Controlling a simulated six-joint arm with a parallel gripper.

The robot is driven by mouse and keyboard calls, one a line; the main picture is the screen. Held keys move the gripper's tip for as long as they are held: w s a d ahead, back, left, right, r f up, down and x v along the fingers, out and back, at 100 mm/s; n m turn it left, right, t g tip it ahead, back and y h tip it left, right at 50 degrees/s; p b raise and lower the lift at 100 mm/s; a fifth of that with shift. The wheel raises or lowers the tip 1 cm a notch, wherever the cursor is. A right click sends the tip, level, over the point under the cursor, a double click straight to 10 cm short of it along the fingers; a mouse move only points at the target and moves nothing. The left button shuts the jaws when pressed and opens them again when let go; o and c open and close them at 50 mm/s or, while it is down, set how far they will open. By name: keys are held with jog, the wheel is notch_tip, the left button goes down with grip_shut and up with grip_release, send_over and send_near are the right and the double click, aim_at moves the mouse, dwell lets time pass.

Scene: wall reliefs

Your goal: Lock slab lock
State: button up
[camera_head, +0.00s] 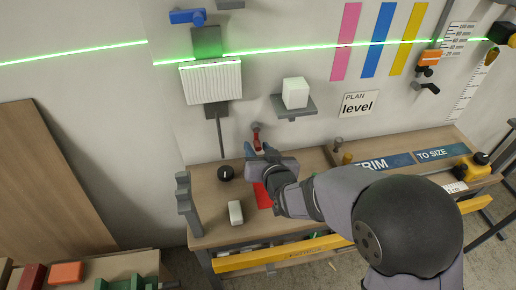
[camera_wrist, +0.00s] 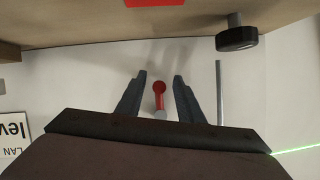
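A small red lever (camera_head: 256,139) with a grey end is on the white wall, just above the workbench. It also shows in the wrist view (camera_wrist: 159,90), with a round red end and a shaft running toward a pale grey tip. I take it as the lock, but no label confirms this. My gripper (camera_head: 262,150) is close to the lever. In the wrist view my gripper (camera_wrist: 158,88) is open, with a dark finger on each side of the lever and visible gaps to both. Part of the lever is hidden behind my gripper in the head view.
A ribbed white panel (camera_head: 210,83) with a grey rod below hangs up left. A white block (camera_head: 295,92) sits on a wall shelf to the right. The workbench (camera_head: 213,205) carries a black knob (camera_head: 225,173), a white block (camera_head: 235,212) and a red sheet (camera_head: 262,195).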

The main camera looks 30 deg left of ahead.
jog(key=b+v, duration=0.1)
jog(key=v, duration=0.6)
dwell(0.3)
jog(key=shift+s+d, duration=0.1)
